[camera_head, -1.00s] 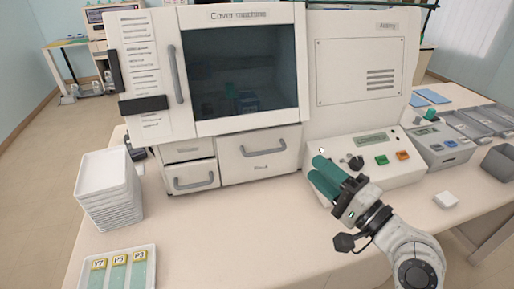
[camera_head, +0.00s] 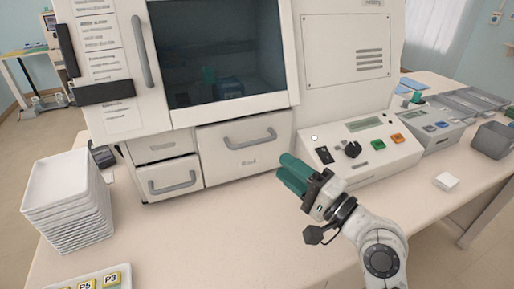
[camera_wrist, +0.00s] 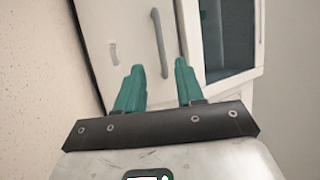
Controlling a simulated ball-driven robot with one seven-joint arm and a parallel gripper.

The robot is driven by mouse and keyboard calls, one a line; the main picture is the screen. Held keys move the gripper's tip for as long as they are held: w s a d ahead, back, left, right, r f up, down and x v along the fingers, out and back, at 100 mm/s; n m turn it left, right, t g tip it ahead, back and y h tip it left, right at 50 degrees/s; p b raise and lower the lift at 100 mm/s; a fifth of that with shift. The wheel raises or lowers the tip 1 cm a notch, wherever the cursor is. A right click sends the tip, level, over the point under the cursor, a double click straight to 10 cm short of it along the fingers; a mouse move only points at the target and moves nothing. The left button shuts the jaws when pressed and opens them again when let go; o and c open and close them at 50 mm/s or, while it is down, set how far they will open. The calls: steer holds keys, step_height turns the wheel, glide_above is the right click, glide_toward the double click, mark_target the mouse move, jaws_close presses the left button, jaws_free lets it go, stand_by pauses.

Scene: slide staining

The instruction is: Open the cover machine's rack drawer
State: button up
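The cover machine (camera_head: 292,50) stands on the table, with wide and narrow drawers below its dark window. The wide drawer (camera_head: 218,144) is shut; it has a grey bar handle (camera_head: 250,139) and a small label too blurred to read surely. My gripper (camera_head: 291,174), with teal fingers, is in front of the machine, right of and lower in the picture than that handle. In the wrist view my gripper (camera_wrist: 160,84) is open and empty. Ahead of its fingers, turned sideways, are the wide drawer (camera_wrist: 132,28) and its handle (camera_wrist: 160,44), apparently untouched.
Two narrow drawers, the lower (camera_head: 168,178) with a handle, lie left of the wide one. A control panel (camera_head: 361,147) is at the right. A stack of white trays (camera_head: 67,205) stands at the left, with a slide tray (camera_head: 105,275) in front. The table between is clear.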

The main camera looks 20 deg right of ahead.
mark_target(255, 144)
steer(key=p+x, duration=0.1)
steer(key=x, duration=0.8)
steer(key=shift+w+p, duration=0.1)
steer(key=shift+p, duration=0.25)
jaws_close()
